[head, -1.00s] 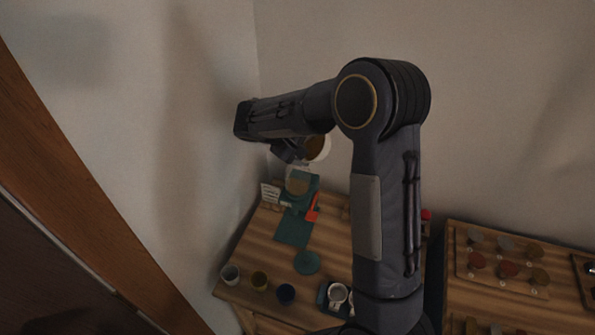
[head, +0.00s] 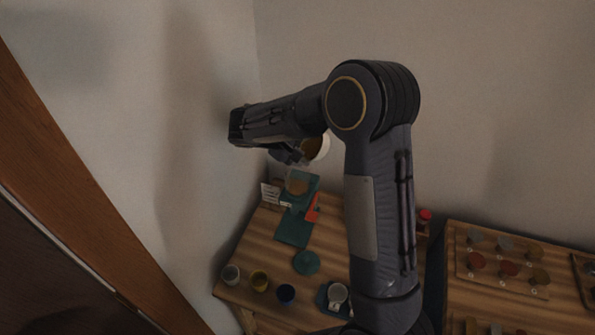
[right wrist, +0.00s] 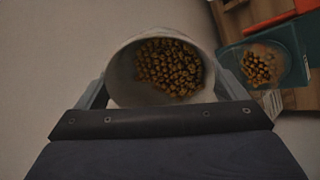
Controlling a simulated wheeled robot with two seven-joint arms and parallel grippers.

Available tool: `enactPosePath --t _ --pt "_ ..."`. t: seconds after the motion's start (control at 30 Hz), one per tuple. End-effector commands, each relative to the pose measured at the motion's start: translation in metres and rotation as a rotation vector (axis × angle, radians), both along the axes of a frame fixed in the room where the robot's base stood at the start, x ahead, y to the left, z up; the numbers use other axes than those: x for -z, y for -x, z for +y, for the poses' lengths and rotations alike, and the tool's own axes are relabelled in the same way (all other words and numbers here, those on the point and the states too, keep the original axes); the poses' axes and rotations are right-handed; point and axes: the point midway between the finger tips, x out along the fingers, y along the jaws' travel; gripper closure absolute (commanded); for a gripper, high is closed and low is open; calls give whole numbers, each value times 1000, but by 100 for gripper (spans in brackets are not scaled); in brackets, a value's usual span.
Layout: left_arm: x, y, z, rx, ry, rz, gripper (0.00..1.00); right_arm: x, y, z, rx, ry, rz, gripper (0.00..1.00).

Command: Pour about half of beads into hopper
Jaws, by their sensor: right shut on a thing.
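My right gripper (head: 298,152) is shut on a white cup (head: 318,147), held tilted above the hopper. The cup (right wrist: 142,75) also shows in the right wrist view with many brown-gold beads (right wrist: 168,66) inside. The hopper (head: 299,183), a clear-walled box on a teal stand, is at the back of the wooden table. In the right wrist view the hopper (right wrist: 290,57) is to the right of the cup and holds some beads (right wrist: 262,64). I cannot see beads falling between them. My left gripper is not in view.
A small white card (head: 270,193) stands left of the hopper, and an orange part (head: 312,207) is on its right. A teal disc (head: 306,262) and several small cups (head: 260,281) are nearer the front. A second table (head: 510,300) with a tray of discs is at the right.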

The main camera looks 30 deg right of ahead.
Motion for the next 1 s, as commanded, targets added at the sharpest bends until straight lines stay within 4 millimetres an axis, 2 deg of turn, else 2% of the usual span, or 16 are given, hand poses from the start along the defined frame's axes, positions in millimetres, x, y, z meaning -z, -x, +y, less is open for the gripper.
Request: enactPosePath --t 1.0 --pt "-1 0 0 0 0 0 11 -3 0 3 0 88 9 39"
